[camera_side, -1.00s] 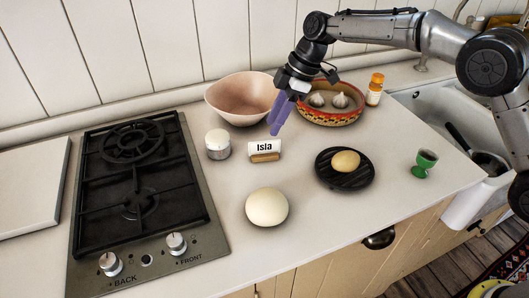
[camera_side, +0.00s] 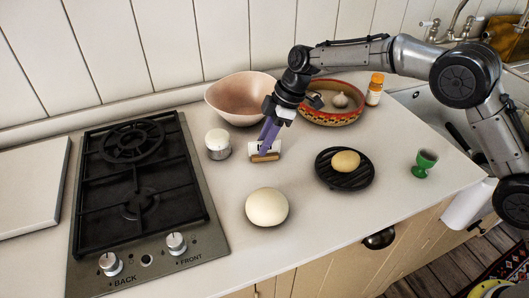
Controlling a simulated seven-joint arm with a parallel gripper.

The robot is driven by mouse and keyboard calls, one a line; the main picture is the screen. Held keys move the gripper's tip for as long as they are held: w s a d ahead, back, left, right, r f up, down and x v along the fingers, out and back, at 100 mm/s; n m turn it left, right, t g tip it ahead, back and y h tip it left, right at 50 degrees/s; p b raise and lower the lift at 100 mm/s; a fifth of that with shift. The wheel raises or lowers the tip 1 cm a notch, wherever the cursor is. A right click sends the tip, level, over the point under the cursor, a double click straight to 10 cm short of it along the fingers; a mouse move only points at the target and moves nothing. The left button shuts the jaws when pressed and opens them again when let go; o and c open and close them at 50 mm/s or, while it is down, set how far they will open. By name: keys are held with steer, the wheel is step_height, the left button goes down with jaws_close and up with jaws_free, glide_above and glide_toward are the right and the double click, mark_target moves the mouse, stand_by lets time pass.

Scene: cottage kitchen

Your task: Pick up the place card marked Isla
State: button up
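The place card marked Isla (camera_side: 256,149) stands in a small wooden holder (camera_side: 265,158) on the white countertop. My gripper (camera_side: 265,147), with purple fingers, points down at the card and covers most of its lettering. The fingertips are at the card's height, in front of or around it; I cannot tell which. I cannot tell whether the fingers touch or grip it. The holder appears to rest on the counter.
A patterned dish (camera_side: 331,118) with garlic is behind right. A black trivet (camera_side: 333,178) holds a potato-like item. A pale round object (camera_side: 267,208) lies in front. The gas hob (camera_side: 214,238) is left.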

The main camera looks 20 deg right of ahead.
jaws_close()
